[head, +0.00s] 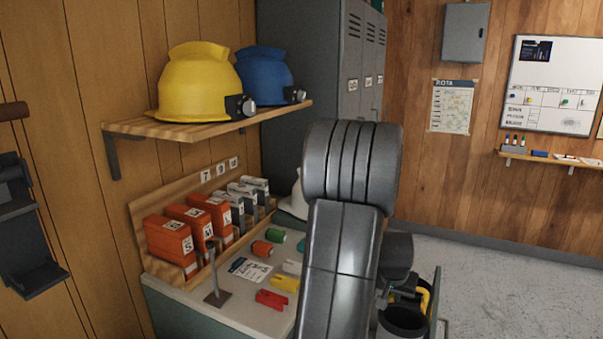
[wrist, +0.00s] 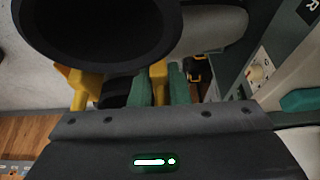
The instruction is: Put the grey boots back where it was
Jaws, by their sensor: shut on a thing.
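My gripper (head: 411,290) is low at the right of the cabinet top in the head view, partly hidden behind my arm. Its yellow fingers also show in the wrist view (wrist: 116,88). It is shut on the grey boots (head: 402,322), seen as a dark, round-topped shape just below the fingers. In the wrist view the boots (wrist: 100,40) show as a large dark round opening close to the camera. Their lower part is out of view, and I cannot tell whether they touch anything below.
A cabinet top (head: 190,296) holds orange and grey boxes (head: 170,240), a spike on a base (head: 213,285), and small coloured items. A shelf (head: 190,128) above bears yellow (head: 195,85) and blue (head: 265,75) helmets. Grey lockers (head: 310,60) stand behind. Floor at right (head: 500,285) is clear.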

